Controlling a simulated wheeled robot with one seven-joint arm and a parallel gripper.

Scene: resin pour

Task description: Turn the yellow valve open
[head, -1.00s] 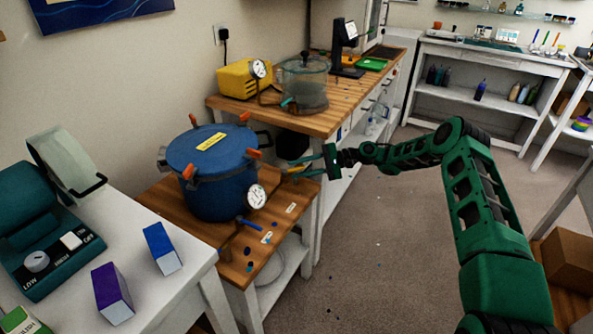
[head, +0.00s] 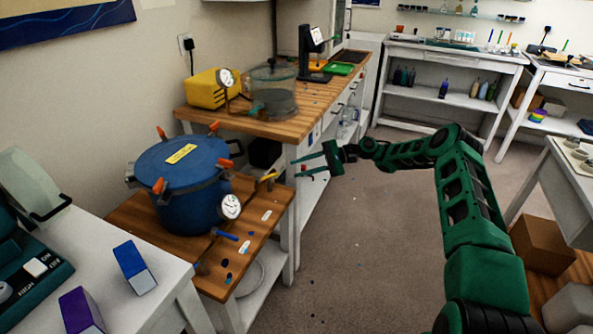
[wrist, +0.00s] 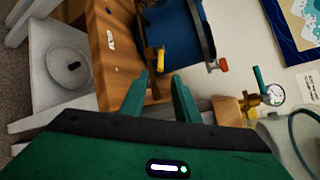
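The yellow valve (head: 268,177) sticks out from the right side of the blue pressure pot (head: 185,205), above the wooden stand. In the wrist view its yellow handle (wrist: 154,60) shows just beyond the fingertips, beside the blue pot (wrist: 180,30). My gripper (head: 302,166) is open and empty in the head view, to the right of the valve with a gap between them. In the wrist view my gripper (wrist: 162,76) has its fingers apart with nothing between them. I cannot tell how far the valve is turned.
A blue-handled valve (head: 223,235) and a gauge (head: 231,206) are at the pot's front. The wooden bench (head: 300,122) behind holds a yellow pump (head: 213,90) and a clear chamber (head: 273,92). The floor (head: 365,250) right of the stand is open.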

